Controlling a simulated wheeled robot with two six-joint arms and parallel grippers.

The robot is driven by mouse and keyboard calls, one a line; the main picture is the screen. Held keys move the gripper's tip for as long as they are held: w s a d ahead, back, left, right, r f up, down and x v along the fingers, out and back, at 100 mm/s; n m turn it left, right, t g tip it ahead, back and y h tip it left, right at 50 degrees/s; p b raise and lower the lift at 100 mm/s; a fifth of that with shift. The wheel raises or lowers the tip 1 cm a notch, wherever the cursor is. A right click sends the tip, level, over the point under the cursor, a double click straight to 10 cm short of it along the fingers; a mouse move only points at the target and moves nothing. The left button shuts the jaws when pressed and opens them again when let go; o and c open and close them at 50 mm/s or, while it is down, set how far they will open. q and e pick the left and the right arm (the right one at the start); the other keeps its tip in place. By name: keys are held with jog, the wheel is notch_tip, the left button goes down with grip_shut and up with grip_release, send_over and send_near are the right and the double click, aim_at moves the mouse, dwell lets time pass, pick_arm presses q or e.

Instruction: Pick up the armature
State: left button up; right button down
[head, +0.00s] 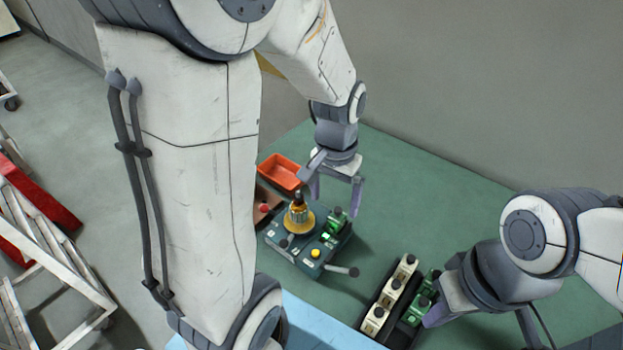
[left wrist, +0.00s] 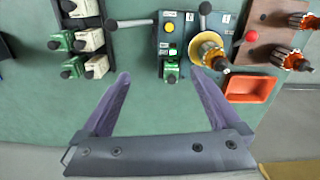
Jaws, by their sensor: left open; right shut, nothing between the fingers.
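An armature (head: 298,200) with a dark top stands upright in the yellow round holder (head: 299,220) of a dark blue winding machine (head: 308,250). More copper-wound armatures (left wrist: 288,60) lie on a brown board (left wrist: 262,40) at the right there. My left gripper (head: 336,203) is open and empty, pointing down above and behind the machine; its fingers show in the left wrist view (left wrist: 160,78). My right gripper (head: 432,312) is shut and empty beside green-and-black parts.
An orange-red tray (head: 282,172) lies behind the machine. A green part (head: 335,222) sits on the machine, with a lever (head: 345,271) at its front. Cream blocks (head: 388,295) and green blocks (head: 417,308) stand near my right gripper. The green table is clear at back right.

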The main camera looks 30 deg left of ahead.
aim_at(299, 197)
pick_arm(q)
jog(key=a+n, duration=0.1)
jog(key=a, duration=0.2)
jog(key=w+a+n+p, duration=0.1)
jog(key=a, duration=0.3)
jog(key=a+n+p, duration=0.1)
jog(key=a, duration=0.2)
jog(key=shift+w+a+f, duration=0.15)
jog(key=shift+w+a, duration=0.1)
jog(key=shift+w, duration=0.15)
notch_tip(299, 197, down, 5)
jog(key=shift+r, duration=0.15)
jog(key=shift+w+d+f+p, duration=0.15)
jog(key=shift+f+p, duration=0.35)
jog(key=shift+f, duration=0.9)
jog(key=shift+w+a+f+p, duration=0.15)
jog(key=shift+f+p, duration=0.3)
jog(key=shift+f, duration=0.95)
jog(key=shift+d, duration=0.1)
pick_arm(e)
notch_tip(299, 197, up, 5)
jog(key=shift+a+r, duration=0.1)
pick_arm(q)
grip_shut()
